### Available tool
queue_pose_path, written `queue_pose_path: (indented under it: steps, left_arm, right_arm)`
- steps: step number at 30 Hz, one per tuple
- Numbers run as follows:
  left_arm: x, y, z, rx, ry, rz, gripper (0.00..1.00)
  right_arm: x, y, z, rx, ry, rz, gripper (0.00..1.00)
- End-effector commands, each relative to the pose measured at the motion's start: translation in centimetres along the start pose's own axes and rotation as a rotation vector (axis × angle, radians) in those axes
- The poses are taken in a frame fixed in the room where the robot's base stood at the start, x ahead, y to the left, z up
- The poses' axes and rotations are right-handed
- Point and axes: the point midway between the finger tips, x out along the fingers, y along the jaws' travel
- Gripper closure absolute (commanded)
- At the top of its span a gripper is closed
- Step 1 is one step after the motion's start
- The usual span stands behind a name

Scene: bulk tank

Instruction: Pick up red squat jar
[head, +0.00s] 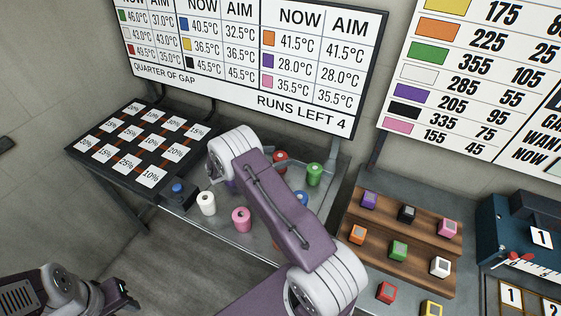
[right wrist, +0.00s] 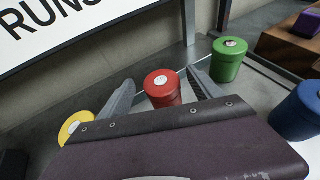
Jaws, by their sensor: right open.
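The red squat jar (head: 280,156) stands on the grey bench, partly behind my right arm in the head view. In the right wrist view the red jar (right wrist: 162,90) is upright with a pale disc on its lid. My right gripper (right wrist: 161,77) is open, its two grey fingers on either side of the red jar in that view. Whether they touch it is not clear. In the head view my right fingers are hidden by my own arm. My left gripper (head: 122,290) is at the lower left, far from the jar; its jaw gap is not clear.
Near the red jar stand a green jar (right wrist: 229,60), a blue jar (right wrist: 298,108) and a yellow jar (right wrist: 76,126). White (head: 206,203) and pink (head: 241,219) jars stand nearer. A wooden stepped rack (head: 375,250) with coloured blocks is at right.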

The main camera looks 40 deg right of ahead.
Motion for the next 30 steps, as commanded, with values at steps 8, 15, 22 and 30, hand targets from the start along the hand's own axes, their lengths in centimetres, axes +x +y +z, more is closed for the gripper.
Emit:
queue_pose_path:
  steps: [8, 15, 22, 30]
  left_arm:
    - [-0.8, 0.0, -0.1, 0.000, 0.000, 0.000, 0.64]
    - [-0.8, 0.0, -0.1, 0.000, 0.000, 0.000, 0.64]
    - [-0.8, 0.0, -0.1, 0.000, 0.000, 0.000, 0.64]
    - [-0.8, 0.0, -0.1, 0.000, 0.000, 0.000, 0.64]
  right_arm:
    - [3.8, -0.2, -0.4, 0.001, 0.001, -0.002, 0.26]
    - [5.2, -0.1, -0.5, 0.000, 0.001, 0.002, 0.26]
    - [5.2, -0.1, -0.5, 0.000, 0.001, 0.002, 0.62]
    - [5.1, -0.1, -0.5, 0.001, 0.001, 0.002, 0.98]
